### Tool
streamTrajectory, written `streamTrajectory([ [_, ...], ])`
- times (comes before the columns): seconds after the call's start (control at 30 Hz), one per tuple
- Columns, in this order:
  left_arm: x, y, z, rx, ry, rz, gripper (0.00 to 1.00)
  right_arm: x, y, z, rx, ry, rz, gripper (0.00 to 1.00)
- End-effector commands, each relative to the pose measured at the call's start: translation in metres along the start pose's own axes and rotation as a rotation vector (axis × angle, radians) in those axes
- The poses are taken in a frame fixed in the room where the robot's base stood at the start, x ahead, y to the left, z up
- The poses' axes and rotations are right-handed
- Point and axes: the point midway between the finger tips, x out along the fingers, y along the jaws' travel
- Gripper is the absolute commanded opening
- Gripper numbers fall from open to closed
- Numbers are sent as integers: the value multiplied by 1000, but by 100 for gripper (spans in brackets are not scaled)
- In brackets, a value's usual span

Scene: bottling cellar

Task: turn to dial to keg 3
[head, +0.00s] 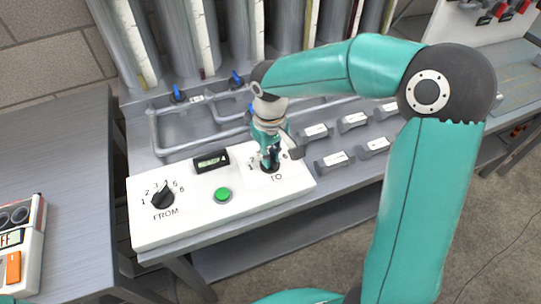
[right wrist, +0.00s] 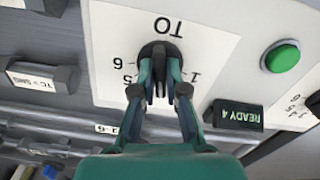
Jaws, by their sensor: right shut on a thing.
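The black TO dial (head: 274,168) is on the right part of the white panel (head: 235,232). My right gripper (head: 269,160) comes down onto it from above. In the right wrist view my right gripper (right wrist: 160,85) is shut on the TO dial (right wrist: 161,52), one finger on each side of its grip bar. The numbers between are hidden by the gripper, and I cannot tell which number the dial points at. My left gripper is out of view.
The black FROM dial (head: 162,199), a green button (head: 222,195) and a small display (head: 211,162) share the panel. The display in the wrist view (right wrist: 238,115) seems to read READY 4. Labelled grey blocks (head: 334,160) and pipes (head: 190,145) lie close by.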

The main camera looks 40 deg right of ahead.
Motion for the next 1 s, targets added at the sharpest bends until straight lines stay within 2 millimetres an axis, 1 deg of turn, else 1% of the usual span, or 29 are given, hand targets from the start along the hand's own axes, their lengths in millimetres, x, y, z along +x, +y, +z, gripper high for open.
streamTrajectory([
  [0.27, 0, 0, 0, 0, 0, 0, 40, -2, 1, -2, 1, 7, 1, 0],
  [0.3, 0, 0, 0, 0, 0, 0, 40, -2, 1, -2, 0, 7, 1, 16],
  [0.43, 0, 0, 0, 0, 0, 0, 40, -1, 0, -1, 0, 5, 1, 37],
  [0.77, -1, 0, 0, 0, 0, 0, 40, -2, 0, -1, 0, 3, 0, 38],
  [0.87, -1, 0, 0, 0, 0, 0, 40, -7, 0, -1, 0, 4, 1, 38],
  [1.0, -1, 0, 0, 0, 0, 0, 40, -26, 0, -2, 0, 7, 1, 38],
])
